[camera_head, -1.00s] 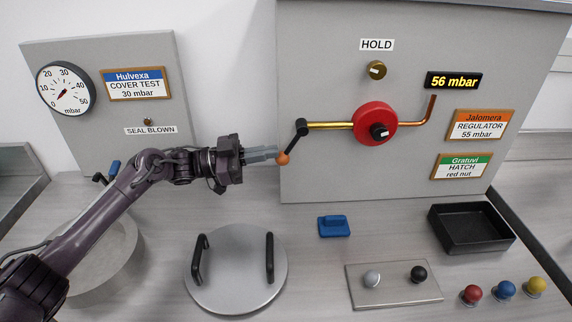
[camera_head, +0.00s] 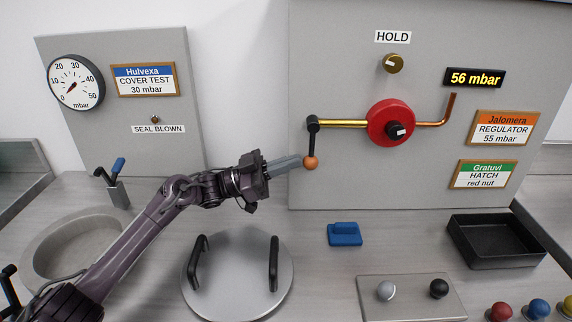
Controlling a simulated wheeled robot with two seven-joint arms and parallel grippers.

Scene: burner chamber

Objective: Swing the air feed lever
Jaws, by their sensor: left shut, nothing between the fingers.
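The air feed lever (camera_head: 313,143) is a short black arm with an orange ball at its lower end. It hangs nearly straight down from the left end of the brass pipe (camera_head: 343,124) on the large grey panel. My left gripper (camera_head: 298,162) is shut with nothing held, and its grey fingertips reach the left side of the orange ball (camera_head: 311,163). They look to be touching it, though a tiny gap cannot be ruled out. The pipe runs to a red round regulator (camera_head: 390,123) with a black knob. My right gripper is out of view.
A round lid (camera_head: 237,275) with two black handles lies below my left arm. A blue block (camera_head: 345,234) and a black tray (camera_head: 496,241) stand to the right.

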